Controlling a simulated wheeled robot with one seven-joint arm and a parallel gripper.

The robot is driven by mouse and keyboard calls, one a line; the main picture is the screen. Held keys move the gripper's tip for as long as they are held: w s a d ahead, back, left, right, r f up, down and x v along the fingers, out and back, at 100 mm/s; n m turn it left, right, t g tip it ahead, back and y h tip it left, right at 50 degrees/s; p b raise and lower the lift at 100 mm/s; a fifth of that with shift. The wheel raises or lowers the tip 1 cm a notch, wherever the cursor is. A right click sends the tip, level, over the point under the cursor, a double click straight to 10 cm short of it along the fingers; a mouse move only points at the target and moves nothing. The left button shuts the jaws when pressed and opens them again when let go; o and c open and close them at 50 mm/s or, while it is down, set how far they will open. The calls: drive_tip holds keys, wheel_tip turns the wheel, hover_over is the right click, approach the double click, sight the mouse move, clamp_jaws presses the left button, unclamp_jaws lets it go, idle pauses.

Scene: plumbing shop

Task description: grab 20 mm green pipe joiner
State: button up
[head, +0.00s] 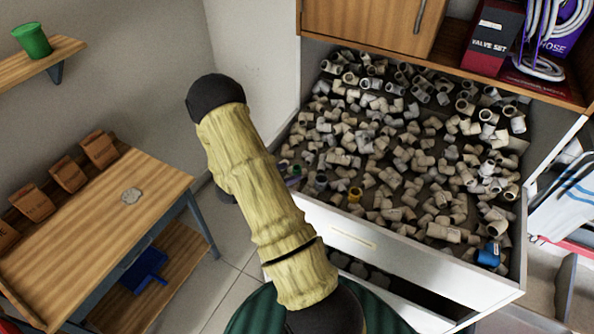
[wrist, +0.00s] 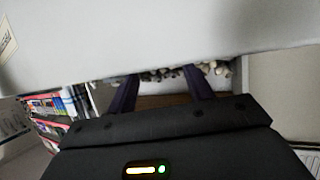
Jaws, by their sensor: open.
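An open white drawer (head: 355,238) in the head view holds many pipe fittings, mostly grey and beige. Near its left front corner lies a small greenish piece (head: 296,171), partly crowded by others; I cannot tell its size or whether it is the 20 mm joiner. My gripper (wrist: 161,76) shows in the wrist view, its two dark fingers apart and nothing seen between them. A pale panel fills the top of that view, with some fittings (wrist: 160,75) beyond the fingers.

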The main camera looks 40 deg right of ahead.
sight(300, 167)
drive_tip(key=p+x, duration=0.1)
drive_tip(key=x, duration=0.1)
drive_tip(key=p+x, duration=0.1)
drive_tip(key=x, duration=0.2)
drive_tip(key=shift+w+d+r+p, duration=0.1)
drive_tip(key=shift+w+p, duration=0.15)
drive_tip(key=shift+p, duration=0.15)
drive_tip(key=shift+c, duration=0.2)
drive_tip(key=c, duration=1)
